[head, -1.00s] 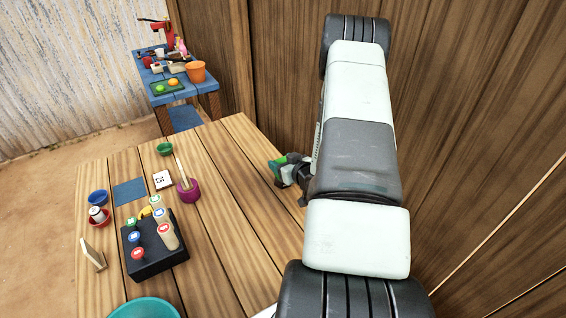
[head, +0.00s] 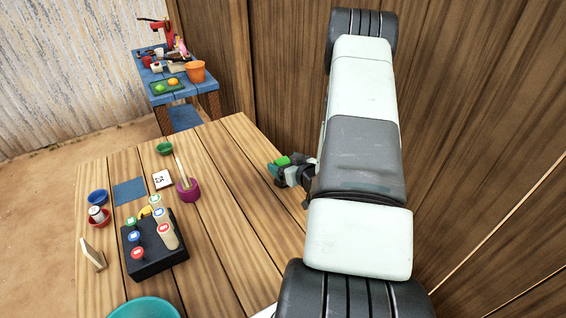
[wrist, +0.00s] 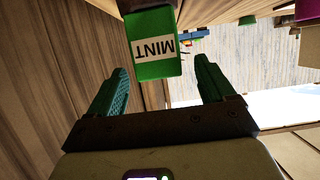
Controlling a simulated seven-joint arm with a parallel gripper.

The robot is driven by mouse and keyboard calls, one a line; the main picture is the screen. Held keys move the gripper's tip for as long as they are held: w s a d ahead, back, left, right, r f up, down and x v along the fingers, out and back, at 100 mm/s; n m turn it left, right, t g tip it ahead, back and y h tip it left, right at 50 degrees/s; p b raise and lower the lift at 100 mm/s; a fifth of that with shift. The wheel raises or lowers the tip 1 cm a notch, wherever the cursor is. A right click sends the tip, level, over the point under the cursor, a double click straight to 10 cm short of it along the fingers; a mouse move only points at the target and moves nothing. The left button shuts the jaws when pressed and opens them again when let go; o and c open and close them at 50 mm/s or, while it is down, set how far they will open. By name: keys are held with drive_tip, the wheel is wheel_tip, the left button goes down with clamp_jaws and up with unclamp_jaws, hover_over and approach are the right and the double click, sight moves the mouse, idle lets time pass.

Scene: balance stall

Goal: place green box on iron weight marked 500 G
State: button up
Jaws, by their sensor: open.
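The green box (wrist: 153,62) has a white label reading MINT, upside down in the wrist view. It shows as a small green patch (head: 282,160) in the head view. In the wrist view it meets a dark grey block (wrist: 148,5) at the top edge, apparently the iron weight under it; no marking is readable. My gripper (wrist: 162,68) is open, its teal fingers on either side of the box's line with gaps and the box just beyond them. In the head view my gripper (head: 288,172) is low at the table's right side, partly hidden by my arm.
A wooden wall stands close on the right. Bare planks (head: 225,220) lie between.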

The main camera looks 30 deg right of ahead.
drive_tip(key=v, duration=1)
drive_tip(key=shift+w, duration=0.1)
drive_tip(key=w+a+r+g+h, duration=0.1)
drive_tip(key=a+r+g+h, duration=0.15)
drive_tip(key=r, duration=0.75)
drive_tip(key=w+a+r+g+h, duration=0.1)
drive_tip(key=w+r+g, duration=0.15)
drive_tip(key=r, duration=0.65)
drive_tip(key=s+a+r+g+y, duration=0.1)
drive_tip(key=s+a+r+y, duration=0.1)
drive_tip(key=s+a+r, duration=0.5)
drive_tip(key=s+a+r+g+y, duration=0.1)
drive_tip(key=s+a+r+g, duration=0.1)
drive_tip(key=s+a+r, duration=0.5)
drive_tip(key=s+a, duration=0.5)
drive_tip(key=shift+s+a+r+y, duration=0.25)
drive_tip(key=shift+s+y, duration=0.1)
